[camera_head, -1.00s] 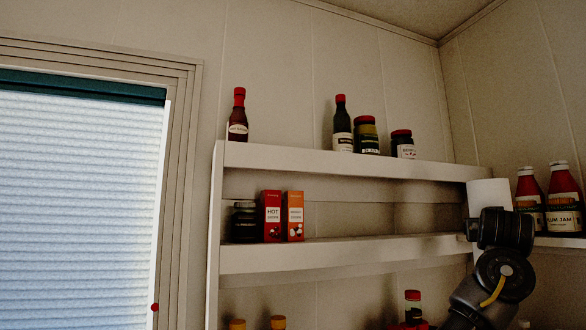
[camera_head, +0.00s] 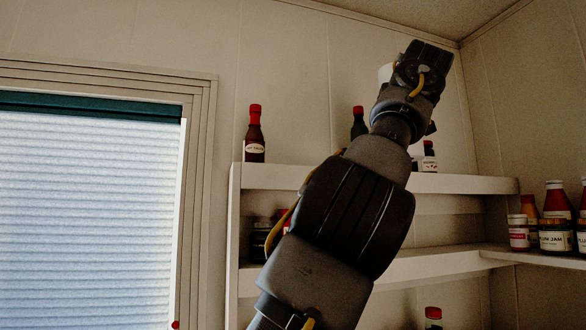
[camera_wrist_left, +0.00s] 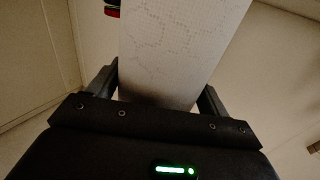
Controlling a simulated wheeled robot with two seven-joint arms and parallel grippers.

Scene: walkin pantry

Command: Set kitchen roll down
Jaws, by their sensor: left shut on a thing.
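The white kitchen roll (camera_wrist_left: 180,45) fills the upper middle of the left wrist view, with a faint dotted pattern on its paper. My left gripper (camera_wrist_left: 158,85) is shut on it, one finger on each side. In the head view only a small pale piece of the roll (camera_head: 385,73) shows beside my left gripper (camera_head: 420,68), which hides the rest. The gripper is raised above the level of the upper shelf (camera_head: 300,178). I cannot tell how far the roll is from the shelf or wall. My right gripper is not in view.
A red-capped sauce bottle (camera_head: 254,138) stands at the upper shelf's left end. Several jars (camera_head: 555,235) crowd the right side shelf. Bare upper shelf shows between the left and dark bottles.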

